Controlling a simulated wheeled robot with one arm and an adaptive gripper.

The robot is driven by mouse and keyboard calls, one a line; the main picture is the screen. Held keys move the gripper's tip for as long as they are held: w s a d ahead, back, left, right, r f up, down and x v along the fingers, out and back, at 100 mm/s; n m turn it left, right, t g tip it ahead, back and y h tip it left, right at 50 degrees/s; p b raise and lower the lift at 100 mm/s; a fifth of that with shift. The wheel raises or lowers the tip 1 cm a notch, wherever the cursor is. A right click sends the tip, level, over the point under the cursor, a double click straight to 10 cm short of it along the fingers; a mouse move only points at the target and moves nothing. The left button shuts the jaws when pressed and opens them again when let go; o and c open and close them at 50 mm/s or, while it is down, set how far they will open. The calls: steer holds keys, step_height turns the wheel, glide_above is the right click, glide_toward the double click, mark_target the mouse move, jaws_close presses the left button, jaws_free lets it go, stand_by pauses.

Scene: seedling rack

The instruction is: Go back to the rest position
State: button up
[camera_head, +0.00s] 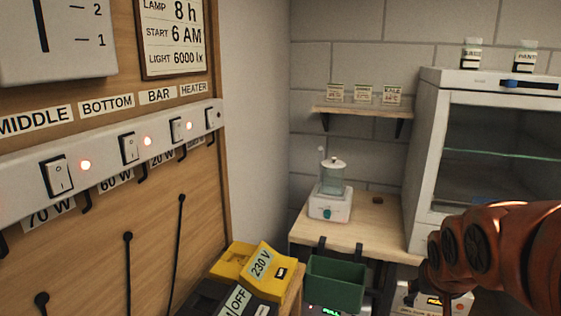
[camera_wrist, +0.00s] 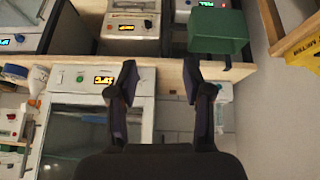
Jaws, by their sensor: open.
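My gripper (camera_wrist: 160,80) shows in the wrist view with its two dark fingers spread apart. Nothing is between them. The wrist picture looks upside down, with the bench edge and a glass-fronted cabinet (camera_wrist: 75,135) behind the fingers. In the head view my orange arm reaches in from the lower right, in front of the white cabinet (camera_head: 424,150). The gripper's fingertips cannot be made out there.
A wooden bench (camera_head: 375,222) bears a white device (camera_head: 330,205) with a clear vessel. A green bin (camera_head: 335,284) hangs at its front edge. A yellow 230 V box (camera_head: 262,268) stands lower left. A switch strip (camera_head: 100,155) with lit red lamps is on the left panel.

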steer(key=s+a+f+n+g, duration=0.1)
steer(key=s+a+f+g, duration=0.1)
steer(key=s, duration=0.6)
steer(key=s+a+f+n+g+y, duration=0.1)
steer(key=s+a+f+g, duration=0.1)
steer(key=s+a, duration=0.3)
steer(key=s+a+f+n+g+y, duration=0.1)
steer(key=s+a+f+g, duration=0.2)
steer(key=s, duration=0.8)
steer(key=shift+s+a+g, duration=0.2)
steer(key=shift+a+g, duration=0.1)
steer(key=shift+a, duration=0.45)
steer(key=shift+d, duration=0.1)
stand_by(0.7)
